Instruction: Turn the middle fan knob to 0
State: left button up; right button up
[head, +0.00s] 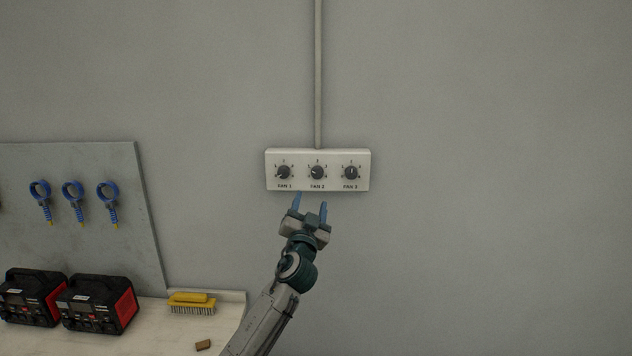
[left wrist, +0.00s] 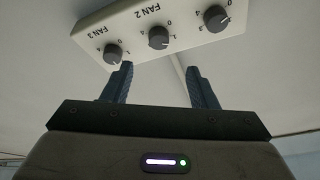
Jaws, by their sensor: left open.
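A white control box (head: 301,187) is mounted on the grey wall with three dark knobs labelled FAN 1, FAN 2 and FAN 3. The middle fan knob (head: 317,172), above the label FAN 2, has its pointer turned to the left side of its scale, not straight up. It also shows in the left wrist view (left wrist: 159,38), where the box appears upside down. My left gripper (head: 309,205) is open and empty just below the box. In the left wrist view its two fingers (left wrist: 160,82) point toward the box, with the middle knob between and beyond them. My right gripper does not show.
The FAN 1 knob (head: 284,172) and FAN 3 knob (head: 351,172) sit close on either side. A conduit (head: 318,75) rises from the box. At lower left, a bench (head: 175,340) holds two black-red devices (head: 98,304) and a yellow brush (head: 191,303). The wall at right is clear.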

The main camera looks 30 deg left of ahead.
aim_at(317, 175)
pick_arm(q)
jog(key=p+x, duration=0.3)
jog(key=x, duration=0.6)
jog(key=shift+w+a, duration=0.1)
jog(key=shift+w, duration=0.1)
jog(key=shift+w+a+p, duration=0.2)
jog(key=shift+w+p, duration=0.15)
jog(key=shift+w, duration=0.1)
jog(key=shift+c, duration=1.1)
jog(key=c, duration=0.7)
